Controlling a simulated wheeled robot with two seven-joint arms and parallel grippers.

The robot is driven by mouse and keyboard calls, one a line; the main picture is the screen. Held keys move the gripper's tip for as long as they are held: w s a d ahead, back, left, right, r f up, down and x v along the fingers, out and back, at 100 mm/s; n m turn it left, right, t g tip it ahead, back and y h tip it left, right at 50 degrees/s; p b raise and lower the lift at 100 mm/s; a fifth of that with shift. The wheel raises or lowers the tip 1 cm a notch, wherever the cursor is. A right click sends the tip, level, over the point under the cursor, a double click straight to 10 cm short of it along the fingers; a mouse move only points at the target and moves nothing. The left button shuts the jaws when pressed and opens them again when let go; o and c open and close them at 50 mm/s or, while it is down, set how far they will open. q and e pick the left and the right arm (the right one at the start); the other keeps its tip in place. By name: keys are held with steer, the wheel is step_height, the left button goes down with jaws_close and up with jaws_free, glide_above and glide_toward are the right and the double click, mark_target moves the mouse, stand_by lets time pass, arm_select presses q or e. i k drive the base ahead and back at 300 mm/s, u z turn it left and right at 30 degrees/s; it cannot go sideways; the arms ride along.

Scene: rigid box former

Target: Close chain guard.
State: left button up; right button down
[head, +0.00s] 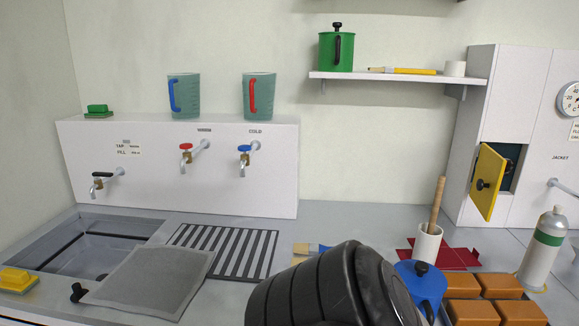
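A yellow hinged panel (488,182) with a black knob is on the white cabinet at the right; it is the only guard-like cover I see. It stands swung open, showing a dark green opening (510,161) with a dark part inside. No chain can be made out. Neither of my grippers is in view. A black ribbed part of my own arm fills the bottom middle and hides some of the counter.
Orange blocks (498,313), a grey bottle with a green band (541,255), a blue lidded pot (422,282) and a white holder with a wooden stick (427,243) crowd the right counter. A sink (95,255) and grey mat (150,280) lie left.

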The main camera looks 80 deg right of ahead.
mark_target(480, 180)
steer(key=i, duration=0.2)
steer(key=u, duration=5.6)
steer(key=i, duration=2.1)
steer(key=u, duration=3.45)
steer(key=i, duration=0.1)
steer(key=z, duration=0.35)
